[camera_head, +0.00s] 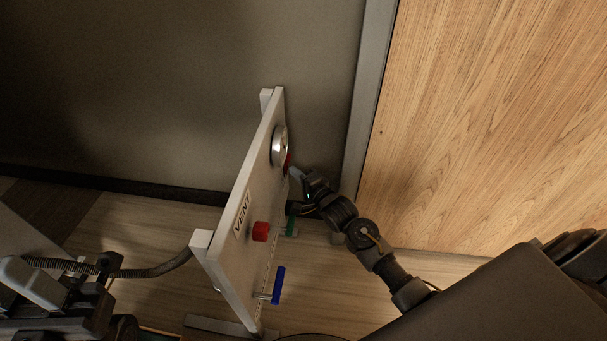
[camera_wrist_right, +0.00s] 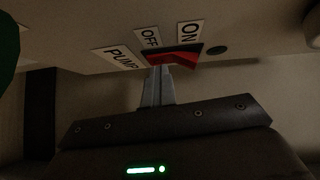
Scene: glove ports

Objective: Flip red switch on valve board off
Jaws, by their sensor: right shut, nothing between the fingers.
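The valve board (camera_head: 245,190) is a pale upright panel, seen nearly edge-on in the head view. Its red switch (camera_wrist_right: 174,56) shows in the right wrist view, between the OFF label (camera_wrist_right: 150,38) and the ON label (camera_wrist_right: 190,32), with the PUMP label (camera_wrist_right: 120,57) to the left. In the head view a bit of red (camera_head: 288,161) shows just above my right fingertips. My right gripper (camera_head: 293,173) is shut and empty, its fingertips (camera_wrist_right: 158,70) right at the switch's OFF-side part; I cannot tell whether they touch. My left gripper (camera_head: 38,283) is at lower left, its jaws unclear.
The board also carries a round gauge (camera_head: 279,146), a red knob (camera_head: 261,231), a green handle (camera_head: 291,226), a blue handle (camera_head: 278,286) and a VENT label (camera_head: 242,214). A dark hose (camera_head: 150,270) runs at lower left. A wooden panel (camera_head: 480,120) stands to the right.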

